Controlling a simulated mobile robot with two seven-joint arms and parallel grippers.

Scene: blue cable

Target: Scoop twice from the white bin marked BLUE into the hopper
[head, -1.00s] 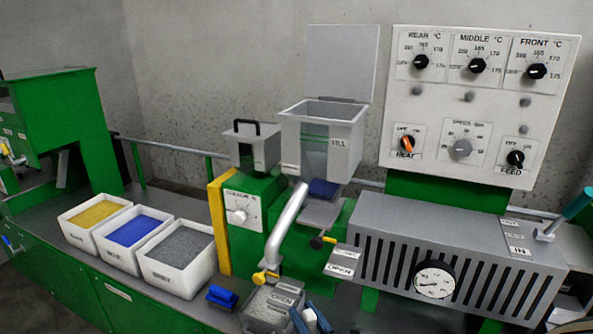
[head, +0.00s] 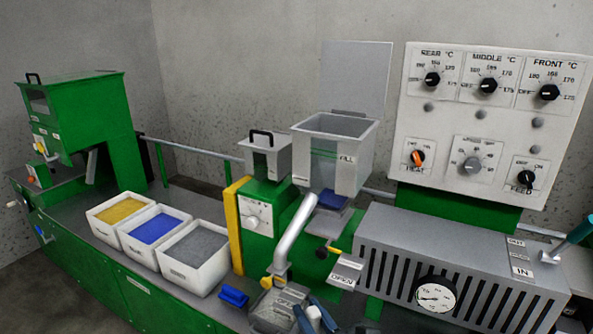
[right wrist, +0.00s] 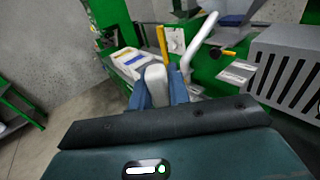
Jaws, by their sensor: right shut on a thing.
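The white bin with blue granules (head: 128,240) stands between a yellow-filled and a grey-filled bin; its blue fill (head: 155,229) is fairly level. The grey hopper marked FILL (head: 346,175) stands right of centre with its lid (head: 355,80) raised. My right gripper (head: 315,318) is at the bottom edge of the head view, well right of the bins and below the hopper. In the right wrist view its blue fingers (right wrist: 158,92) are shut on a white rounded handle (right wrist: 155,78). The rest of the held thing cannot be made out. My left gripper is not in view.
A bent grey pipe (head: 295,235) comes down below the hopper to a tray of grey bits (head: 270,312). A small blue object (head: 233,297) lies on the bench. A yellow post (head: 235,225) stands right of the bins. A slotted grey housing (head: 450,265) fills the right.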

